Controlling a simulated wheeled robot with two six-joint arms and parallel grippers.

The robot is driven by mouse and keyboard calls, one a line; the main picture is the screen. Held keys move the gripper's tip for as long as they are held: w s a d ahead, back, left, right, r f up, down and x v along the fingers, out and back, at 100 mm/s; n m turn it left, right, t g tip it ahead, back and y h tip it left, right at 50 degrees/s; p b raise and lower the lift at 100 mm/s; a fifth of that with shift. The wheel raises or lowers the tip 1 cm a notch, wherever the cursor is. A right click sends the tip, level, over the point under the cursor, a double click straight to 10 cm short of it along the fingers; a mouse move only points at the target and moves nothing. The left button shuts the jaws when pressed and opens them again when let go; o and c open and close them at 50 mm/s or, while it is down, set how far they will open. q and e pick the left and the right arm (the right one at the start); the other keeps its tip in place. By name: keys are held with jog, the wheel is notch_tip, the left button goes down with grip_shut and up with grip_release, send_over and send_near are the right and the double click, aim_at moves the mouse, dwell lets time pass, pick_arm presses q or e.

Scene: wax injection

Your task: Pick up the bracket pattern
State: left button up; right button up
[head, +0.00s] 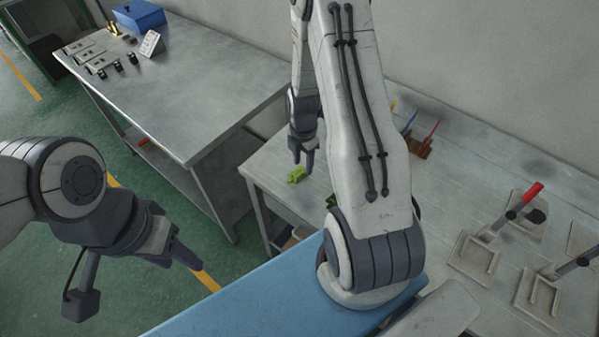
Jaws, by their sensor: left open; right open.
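A small bright green piece, which looks like the bracket pattern (297,174), lies on the grey table near its left corner. My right gripper (303,160) points down just above and beside it, open. I cannot tell whether the fingers touch the piece. More green shows beside my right arm, partly hidden by it. My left gripper (192,259) is open and empty, hanging over the floor at the left, well away from the green piece.
A steel table (200,75) at the back left carries a blue box (138,15) and several small parts. The grey worktable (480,175) holds a rack of coloured tools (420,146) and flat moulds, one with a red-handled tool (524,198). My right arm hides the table's middle.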

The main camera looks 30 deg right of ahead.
aim_at(302, 172)
jog(key=shift+a+f, duration=0.1)
jog(key=shift+f, duration=1.45)
grip_shut()
jog(key=shift+r, duration=0.1)
